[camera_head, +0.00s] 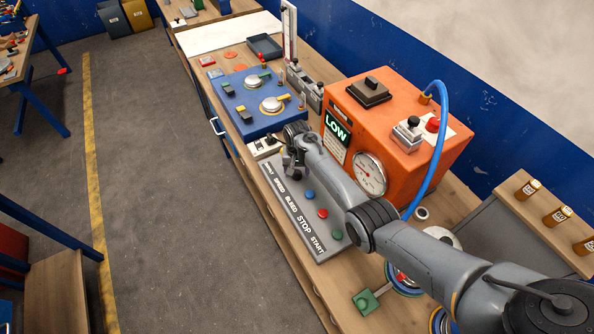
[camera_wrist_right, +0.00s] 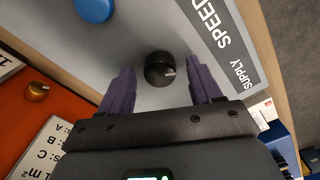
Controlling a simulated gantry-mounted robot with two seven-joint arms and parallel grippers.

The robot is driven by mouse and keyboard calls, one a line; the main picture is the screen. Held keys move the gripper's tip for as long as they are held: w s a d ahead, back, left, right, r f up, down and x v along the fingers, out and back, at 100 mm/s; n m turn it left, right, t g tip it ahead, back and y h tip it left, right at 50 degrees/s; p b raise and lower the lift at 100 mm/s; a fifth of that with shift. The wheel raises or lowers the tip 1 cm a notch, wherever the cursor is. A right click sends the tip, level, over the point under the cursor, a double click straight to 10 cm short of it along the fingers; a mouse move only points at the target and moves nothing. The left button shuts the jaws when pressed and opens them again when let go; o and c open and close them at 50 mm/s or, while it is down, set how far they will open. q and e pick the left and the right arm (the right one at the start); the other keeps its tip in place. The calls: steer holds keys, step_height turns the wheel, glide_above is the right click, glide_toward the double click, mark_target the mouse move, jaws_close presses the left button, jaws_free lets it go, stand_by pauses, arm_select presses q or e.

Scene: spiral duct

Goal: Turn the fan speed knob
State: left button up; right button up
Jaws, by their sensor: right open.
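The fan speed knob (camera_wrist_right: 160,69) is a black round knob with a pale pointer mark on a grey control panel (camera_wrist_right: 130,30). In the right wrist view it lies between and just beyond the fingertips of my right gripper (camera_wrist_right: 163,82), which is open, with purple fingers apart on either side. In the head view my right gripper (camera_head: 292,165) is over the far end of the panel (camera_head: 325,243), near the "SUPPLY" and "SPEED" labels, and hides the knob. My left gripper is out of view.
An orange box (camera_head: 385,120) with a "LOW" display, a gauge (camera_head: 370,174) and a blue hose (camera_head: 440,140) stands beside the panel. Blue (camera_head: 309,195) and red (camera_head: 322,213) buttons are on the panel. A blue fixture (camera_head: 258,103) stands beyond.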

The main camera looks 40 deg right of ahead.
steer(key=c, duration=1)
steer(key=shift+c, duration=0.2)
